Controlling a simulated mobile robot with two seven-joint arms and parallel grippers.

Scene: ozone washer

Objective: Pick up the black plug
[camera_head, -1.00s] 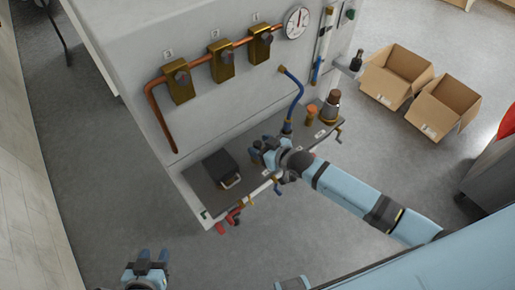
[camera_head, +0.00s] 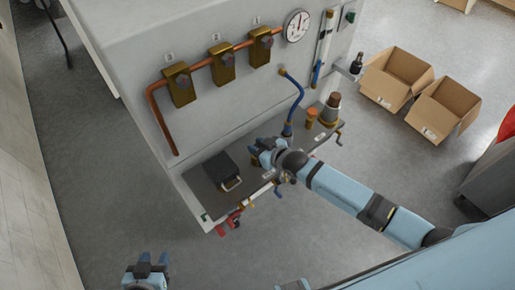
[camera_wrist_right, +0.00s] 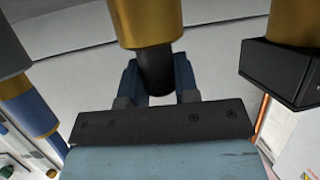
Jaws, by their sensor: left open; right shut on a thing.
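The black plug (camera_wrist_right: 156,72) is a dark, round piece at the lower end of a brass cylinder (camera_wrist_right: 145,18) in the right wrist view. My right gripper (camera_wrist_right: 157,85) has its two blue fingers on either side of the plug and is shut on it. In the head view my right gripper (camera_head: 258,152) is over the bench, beside the foot of the blue hose; the plug is too small or hidden to make out there. My left gripper (camera_head: 147,262) is open and empty at the lower left, over the floor, away from the bench.
A black box (camera_head: 222,168) lies on the narrow grey bench (camera_head: 208,196) to the left of my right gripper. Brass valves (camera_head: 222,62) line the wall. Open cardboard boxes (camera_head: 396,76) stand on the floor.

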